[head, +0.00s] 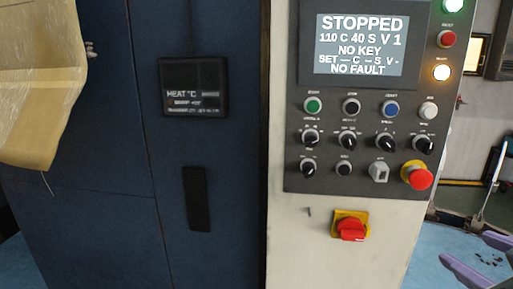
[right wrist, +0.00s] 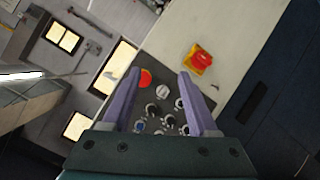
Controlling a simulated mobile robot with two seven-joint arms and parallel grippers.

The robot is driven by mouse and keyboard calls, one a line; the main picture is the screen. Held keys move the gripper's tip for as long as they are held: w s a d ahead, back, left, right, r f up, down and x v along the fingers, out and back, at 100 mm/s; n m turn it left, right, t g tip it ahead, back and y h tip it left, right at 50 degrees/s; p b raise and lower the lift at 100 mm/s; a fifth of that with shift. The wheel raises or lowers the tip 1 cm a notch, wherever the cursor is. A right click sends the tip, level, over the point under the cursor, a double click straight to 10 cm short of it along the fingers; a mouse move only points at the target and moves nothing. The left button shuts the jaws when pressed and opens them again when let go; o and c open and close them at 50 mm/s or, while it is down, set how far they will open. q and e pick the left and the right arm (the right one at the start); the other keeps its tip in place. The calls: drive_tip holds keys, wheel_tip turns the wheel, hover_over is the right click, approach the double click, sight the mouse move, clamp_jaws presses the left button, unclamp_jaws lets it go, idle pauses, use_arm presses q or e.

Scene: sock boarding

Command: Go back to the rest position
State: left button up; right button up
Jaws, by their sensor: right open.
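My right gripper (head: 466,249) shows at the lower right edge of the head view, with purple fingers. In the right wrist view its two fingers (right wrist: 159,73) stand apart with nothing held between them. It is in front of and to the right of the control panel (head: 360,215), apart from it as far as I can see. My left gripper is not in view.
The panel's screen (head: 361,45) reads STOPPED and NO KEY. A red emergency button (head: 419,178) and a red rotary switch (head: 350,227) stick out of the panel. A dark blue cabinet (head: 90,215) stands left. A tan translucent sheet (head: 38,80) hangs at upper left.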

drive_tip(key=s+a+f+g+y, duration=0.25)
drive_tip(key=s+a+g, duration=0.2)
drive_tip(key=s, duration=0.35)
drive_tip(key=s+a+f+g+y, duration=0.2)
drive_tip(key=s+a+f+g, duration=0.25)
drive_tip(key=s, duration=0.35)
drive_tip(key=w+r+p+v, duration=0.1)
drive_tip(key=w+p+v, duration=0.1)
drive_tip(key=p+v, duration=1.1)
drive_tip(key=shift+w+a+m, duration=0.35)
drive_tip(key=shift+a+m, duration=0.05)
drive_tip(key=shift+a, duration=0.25)
drive_tip(key=shift+f, duration=0.1)
